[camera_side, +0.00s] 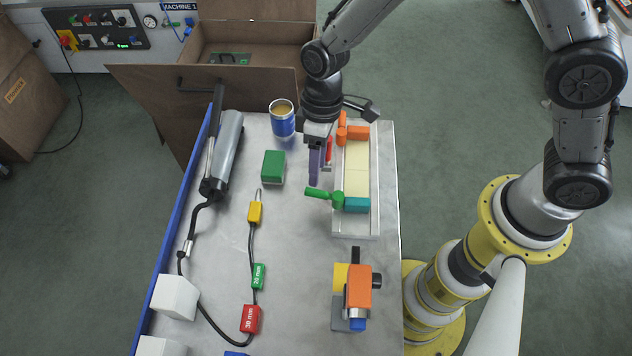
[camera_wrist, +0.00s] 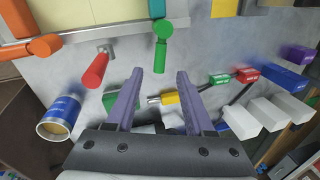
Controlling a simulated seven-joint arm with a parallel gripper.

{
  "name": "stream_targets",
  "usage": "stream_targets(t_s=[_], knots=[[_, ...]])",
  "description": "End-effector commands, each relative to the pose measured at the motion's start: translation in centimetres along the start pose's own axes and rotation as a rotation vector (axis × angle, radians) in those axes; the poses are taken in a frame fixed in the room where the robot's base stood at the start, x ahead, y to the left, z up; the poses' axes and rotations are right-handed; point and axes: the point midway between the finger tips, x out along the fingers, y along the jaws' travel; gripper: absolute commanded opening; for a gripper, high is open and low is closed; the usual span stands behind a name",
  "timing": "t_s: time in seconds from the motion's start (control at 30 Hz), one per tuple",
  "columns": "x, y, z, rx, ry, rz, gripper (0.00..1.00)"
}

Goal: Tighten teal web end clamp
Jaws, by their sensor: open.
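The teal clamp block (camera_side: 356,205) sits at the near end of the cream web strip in a pale tray; its edge shows at the top of the wrist view (camera_wrist: 157,8). A green lever (camera_side: 322,194) joins it at a round green pivot and points left, out past the tray's side. In the wrist view the green lever (camera_wrist: 160,55) points down toward the gap between my fingertips. My gripper (camera_side: 314,182) has purple fingers, open and empty, just beyond the lever's free end. In the wrist view my gripper (camera_wrist: 160,72) straddles the lever's line; I see no clear contact.
A red lever (camera_wrist: 96,70) and an orange lever (camera_wrist: 45,46) stand nearby. A green block (camera_side: 273,167) and a blue can (camera_side: 282,121) lie left of my gripper. An orange-and-yellow device (camera_side: 358,288) stands nearer the front. Tagged cable (camera_side: 258,277) crosses the table; bare surface lies between.

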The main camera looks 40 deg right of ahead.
Motion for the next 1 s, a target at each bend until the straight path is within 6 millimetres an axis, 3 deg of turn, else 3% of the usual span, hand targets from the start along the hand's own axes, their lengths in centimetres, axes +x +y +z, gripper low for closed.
stream_targets(t_s=[0.1, 0.3, 0.73, 0.77, 1.0], knots=[[2.3, 0.0, 0.1, 0.0, -0.005, -0.001, 0.53], [4.9, 0.0, 0.0, 0.0, -0.002, -0.001, 0.53], [5.8, 0.0, 0.0, 0.0, 0.001, 0.001, 0.53], [5.8, 0.0, 0.0, 0.0, 0.001, 0.0, 0.51], [5.8, 0.0, 0.0, 0.0, 0.001, 0.0, 0.08]])
